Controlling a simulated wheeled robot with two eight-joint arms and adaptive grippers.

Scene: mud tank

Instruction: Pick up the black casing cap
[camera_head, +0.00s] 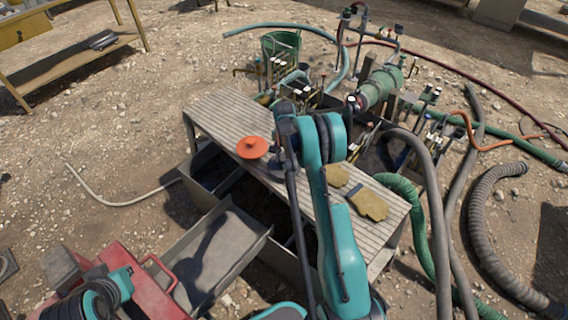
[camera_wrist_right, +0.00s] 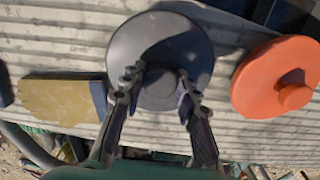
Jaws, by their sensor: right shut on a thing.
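The black casing cap (camera_wrist_right: 147,42), a dark grey round disc with a raised middle, is in the upper middle of the right wrist view. My right gripper (camera_wrist_right: 160,88) has its two fingers on either side of the raised middle and is shut on it. Whether the cap touches the ribbed bench top or hangs just above it, I cannot tell. In the head view my right arm hides most of the cap and the gripper. Part of my left arm shows at the lower left of the head view; its fingers are not visible.
An orange cap (camera_head: 252,147) lies on the ribbed bench top (camera_head: 222,112), beside the black one. Yellow gloves (camera_head: 368,203) lie on the bench's other side. Valves and a green pump (camera_head: 380,88) stand behind. A grey tray (camera_head: 222,262) and a red box are in front.

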